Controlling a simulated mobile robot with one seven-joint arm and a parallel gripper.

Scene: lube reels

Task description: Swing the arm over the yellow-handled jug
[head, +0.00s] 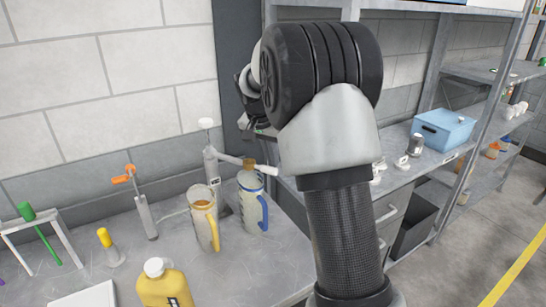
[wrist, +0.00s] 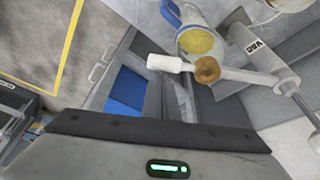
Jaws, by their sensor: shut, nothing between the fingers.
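The grey swing arm (head: 228,158) reaches right from a post with a white knob. It ends in a brown fitting (wrist: 207,69) with a white handle (wrist: 170,63). The fitting is above the blue-handled jug (head: 250,206), which also shows in the wrist view (wrist: 198,42). The yellow-handled jug (head: 203,218) stands just left of it on the bench, with amber contents. My gripper (head: 246,121) is shut and empty, above and apart from the swing arm. My arm partly hides it in the head view, and the fingertips are not clear in the wrist view.
A yellow bottle (head: 165,286) stands at the bench front. An orange-handled pump (head: 143,203), a yellow-topped item (head: 106,245) and a rack (head: 50,240) are to the left. A blue bin (head: 443,130) sits on the right-hand bench. Free bench top lies before the jugs.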

